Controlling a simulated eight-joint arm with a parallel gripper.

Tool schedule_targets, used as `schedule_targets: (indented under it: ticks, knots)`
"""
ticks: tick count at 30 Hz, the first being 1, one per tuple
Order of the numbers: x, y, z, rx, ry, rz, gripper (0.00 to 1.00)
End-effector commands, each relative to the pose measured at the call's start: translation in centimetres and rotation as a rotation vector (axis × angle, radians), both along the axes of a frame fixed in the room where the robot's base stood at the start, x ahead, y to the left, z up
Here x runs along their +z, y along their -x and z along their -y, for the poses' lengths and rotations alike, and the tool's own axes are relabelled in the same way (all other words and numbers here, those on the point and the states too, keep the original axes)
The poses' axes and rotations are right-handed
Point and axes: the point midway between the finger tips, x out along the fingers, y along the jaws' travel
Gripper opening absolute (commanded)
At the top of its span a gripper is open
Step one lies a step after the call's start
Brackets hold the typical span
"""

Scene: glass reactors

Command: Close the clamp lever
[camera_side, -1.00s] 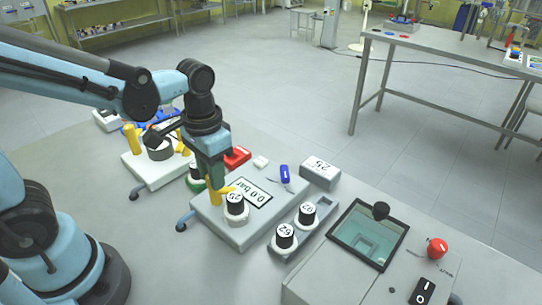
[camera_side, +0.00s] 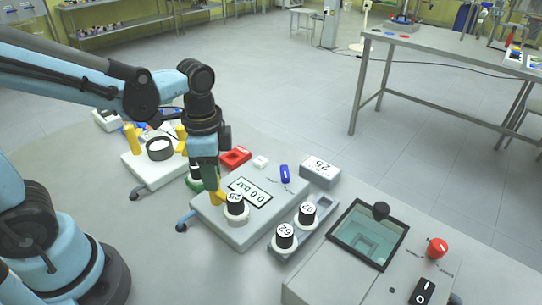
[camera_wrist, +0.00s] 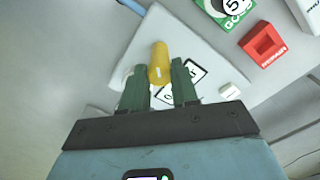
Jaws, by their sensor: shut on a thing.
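A yellow lever (camera_side: 218,197) stands at the white-capped bottle marked 25 (camera_side: 236,209) on the grey pressure station (camera_side: 240,242), which shows 0.0 bar. My gripper (camera_side: 209,188) reaches down over the station's left side and is shut on the yellow lever. In the wrist view, my green fingers (camera_wrist: 160,77) flank the same lever (camera_wrist: 160,62), whose rounded end sticks out beyond them. The lower part of the lever and the exact contact are hard to see. The bottle is largely hidden in the wrist view.
A second white station with yellow posts (camera_side: 131,138) is behind left. Two capped bottles stand in a rack (camera_side: 297,232) to the right, beside a glass-topped box (camera_side: 370,235). Bare table lies in front.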

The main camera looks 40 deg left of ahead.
Motion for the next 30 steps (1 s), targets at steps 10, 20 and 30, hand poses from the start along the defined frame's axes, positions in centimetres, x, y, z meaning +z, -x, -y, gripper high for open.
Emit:
schedule_targets:
  ticks: [10, 20, 30]
  knots:
    - [-0.01, -0.07, 0.03, -0.025, 0.001, 0.004, 0.0]
    - [-0.01, -0.06, 0.03, -0.024, 0.001, 0.003, 0.49]
    - [0.06, -0.03, 0.01, -0.023, 0.001, 0.001, 0.55]
